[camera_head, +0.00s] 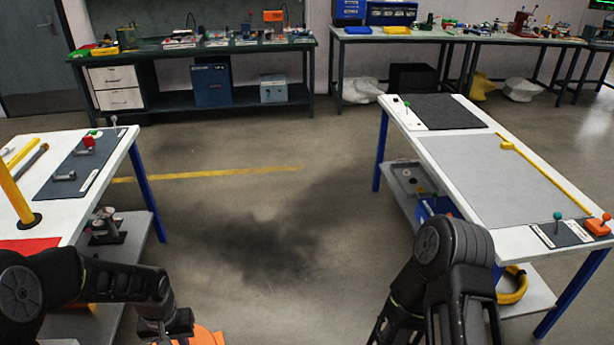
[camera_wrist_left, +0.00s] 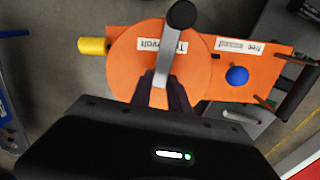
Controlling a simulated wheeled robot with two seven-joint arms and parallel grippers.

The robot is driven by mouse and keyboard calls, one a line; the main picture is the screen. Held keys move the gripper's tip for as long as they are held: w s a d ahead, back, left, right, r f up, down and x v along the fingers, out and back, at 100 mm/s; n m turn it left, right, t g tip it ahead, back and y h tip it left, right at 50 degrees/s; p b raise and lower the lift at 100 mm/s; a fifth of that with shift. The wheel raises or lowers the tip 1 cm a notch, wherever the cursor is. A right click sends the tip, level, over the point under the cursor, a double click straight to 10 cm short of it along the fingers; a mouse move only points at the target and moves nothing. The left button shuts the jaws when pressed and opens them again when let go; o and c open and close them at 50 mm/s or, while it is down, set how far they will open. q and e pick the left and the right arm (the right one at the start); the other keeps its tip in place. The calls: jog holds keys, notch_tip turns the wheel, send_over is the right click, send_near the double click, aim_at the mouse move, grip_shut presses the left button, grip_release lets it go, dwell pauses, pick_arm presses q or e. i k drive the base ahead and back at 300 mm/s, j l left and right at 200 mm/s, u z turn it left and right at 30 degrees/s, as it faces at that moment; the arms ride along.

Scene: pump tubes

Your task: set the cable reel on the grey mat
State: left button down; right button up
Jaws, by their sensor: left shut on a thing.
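The orange cable reel (camera_wrist_left: 125,75) fills the middle of the left wrist view, with a grey bar handle, a black knob, a yellow end piece and a blue knob. My left gripper (camera_wrist_left: 163,88) is shut on the reel's grey handle and holds it above the floor. An orange part of the reel (camera_head: 205,337) shows at the bottom edge of the head view, mostly cut off. A large light grey mat (camera_head: 490,165) lies on the white table at the right, apart from the reel. My right arm shows at the bottom right, but its gripper is out of frame.
A black mat (camera_head: 450,111) lies at the right table's far end. A yellow bar (camera_head: 550,180) runs along the grey mat's right side. A small joystick panel (camera_head: 560,235) and orange box (camera_head: 597,227) are at the near end. The left table (camera_head: 60,210) holds several items. Open floor lies between.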

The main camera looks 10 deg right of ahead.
aim_at(476, 166)
jog(key=i, duration=5.1)
jog(key=z, duration=5)
